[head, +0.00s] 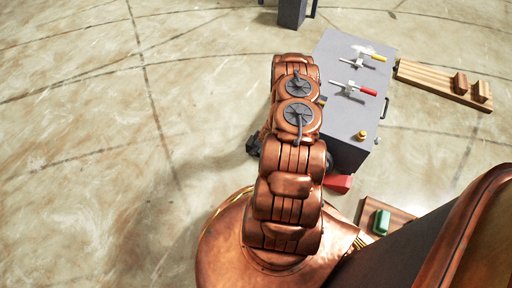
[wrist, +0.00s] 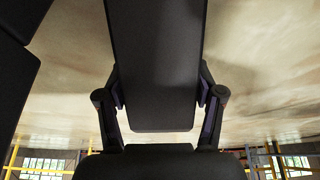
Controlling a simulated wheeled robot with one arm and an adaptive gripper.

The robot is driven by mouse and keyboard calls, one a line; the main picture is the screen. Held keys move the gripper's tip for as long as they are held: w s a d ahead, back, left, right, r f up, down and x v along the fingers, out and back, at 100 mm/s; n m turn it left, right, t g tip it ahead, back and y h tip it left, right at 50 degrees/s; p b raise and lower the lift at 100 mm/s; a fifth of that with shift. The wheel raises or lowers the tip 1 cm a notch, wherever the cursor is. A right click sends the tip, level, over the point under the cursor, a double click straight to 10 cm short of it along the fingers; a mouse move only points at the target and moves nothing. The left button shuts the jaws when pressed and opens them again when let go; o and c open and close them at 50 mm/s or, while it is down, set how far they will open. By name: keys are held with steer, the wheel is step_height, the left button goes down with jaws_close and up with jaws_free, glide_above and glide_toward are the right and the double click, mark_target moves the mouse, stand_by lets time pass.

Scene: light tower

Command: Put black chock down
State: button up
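The black chock (wrist: 155,60) is a long dark block that fills the middle of the wrist view. My gripper (wrist: 160,100) has one finger on each side of it, and both fingers appear to press on its sides. The chock is off the floor as far as the wrist view shows; its far end runs out of the picture. In the head view my copper arm hides most of the gripper, and only a small dark part (head: 253,146) shows left of the arm.
A grey cabinet (head: 345,100) with yellow- and red-handled clamps stands right of my arm. A wooden tray (head: 430,84) with brown blocks lies beyond it. A red block (head: 338,183) and a green piece (head: 381,221) on a wooden board are near my base. The floor at left is clear.

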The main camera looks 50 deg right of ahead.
steer(key=o, duration=0.3)
steer(key=shift+r, duration=0.1)
steer(key=shift+p+v, duration=1.25)
steer(key=shift+v, duration=2.55)
